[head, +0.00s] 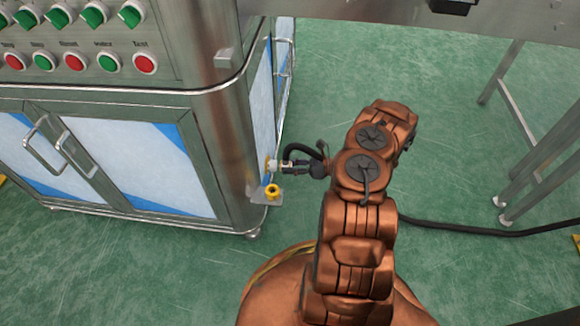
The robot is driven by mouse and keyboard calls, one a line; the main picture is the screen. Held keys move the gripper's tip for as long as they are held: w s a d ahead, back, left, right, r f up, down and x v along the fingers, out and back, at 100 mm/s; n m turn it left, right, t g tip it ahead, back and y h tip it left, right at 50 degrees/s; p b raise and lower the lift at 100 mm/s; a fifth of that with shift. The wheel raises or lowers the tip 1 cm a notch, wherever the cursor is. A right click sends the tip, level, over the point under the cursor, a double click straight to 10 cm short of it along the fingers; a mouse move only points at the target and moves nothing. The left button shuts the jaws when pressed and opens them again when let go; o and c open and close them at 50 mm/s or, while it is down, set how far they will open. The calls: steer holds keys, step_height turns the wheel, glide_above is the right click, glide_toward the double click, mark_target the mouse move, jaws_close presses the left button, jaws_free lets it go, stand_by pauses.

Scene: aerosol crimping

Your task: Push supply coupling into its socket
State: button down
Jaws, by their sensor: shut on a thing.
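The supply coupling (286,164) is a small pale and dark fitting at the side of the steel cabinet, with a black hose (298,149) curving away from it. My gripper (296,165) is shut on the coupling and points left at the cabinet side. The socket (271,165) shows as a small yellowish fitting on that side, right at the coupling's front end. The view is too small to tell how far the coupling sits in it.
The steel cabinet (120,165) carries a panel of green and red buttons. A yellow ring-shaped part (272,190) sits on a small bracket low on its corner. A black hose (480,229) lies on the green floor at right, near a steel frame (520,120).

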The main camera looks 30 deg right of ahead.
steer(key=shift+w+a, duration=0.4)
steer(key=shift+a, duration=0.05)
stand_by(2.0)
steer(key=c, duration=0.7)
jaws_free()
steer(key=v, duration=1.2)
